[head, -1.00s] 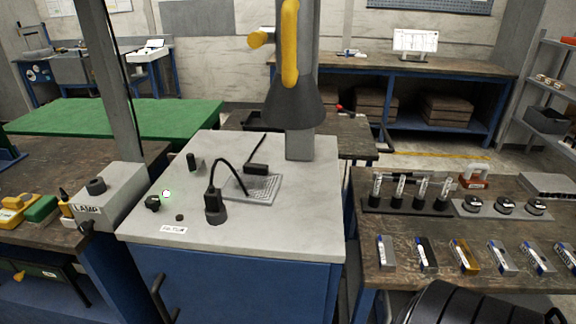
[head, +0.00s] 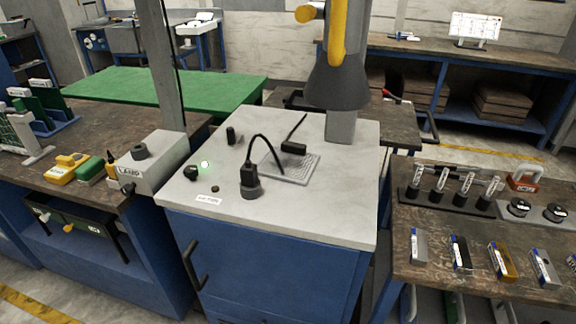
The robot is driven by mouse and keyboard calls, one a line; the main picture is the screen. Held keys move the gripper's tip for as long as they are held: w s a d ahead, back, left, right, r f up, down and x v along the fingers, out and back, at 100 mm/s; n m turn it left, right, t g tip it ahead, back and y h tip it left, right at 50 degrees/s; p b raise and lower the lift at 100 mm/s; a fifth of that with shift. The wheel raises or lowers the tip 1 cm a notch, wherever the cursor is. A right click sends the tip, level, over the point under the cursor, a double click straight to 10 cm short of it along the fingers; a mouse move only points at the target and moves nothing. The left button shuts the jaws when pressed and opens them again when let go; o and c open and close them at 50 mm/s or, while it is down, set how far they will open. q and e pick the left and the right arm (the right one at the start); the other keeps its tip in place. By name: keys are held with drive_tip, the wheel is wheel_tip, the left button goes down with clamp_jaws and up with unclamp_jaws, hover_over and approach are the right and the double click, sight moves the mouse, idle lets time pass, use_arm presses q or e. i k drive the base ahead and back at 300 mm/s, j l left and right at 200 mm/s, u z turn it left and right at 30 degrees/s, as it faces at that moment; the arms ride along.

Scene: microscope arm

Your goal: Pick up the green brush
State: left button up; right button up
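I cannot single out a green brush with certainty. A small green block-like item (head: 90,168) lies on the left bench beside a yellow item (head: 66,168); it is too small to tell whether it is a brush. A green upright piece (head: 451,306) shows below the right table's front edge, partly cut off by the frame. Neither of my grippers is in view.
A grey-topped blue cabinet (head: 350,218) stands in the centre with a lamp box (head: 152,165) at its left. A fume arm (head: 338,85) hangs over its back. The right table (head: 410,274) holds vials and small boxes. A green table (head: 215,95) stands behind.

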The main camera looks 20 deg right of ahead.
sight(92, 171)
drive_tip(key=i+j, duration=0.75)
drive_tip(key=i, duration=0.15)
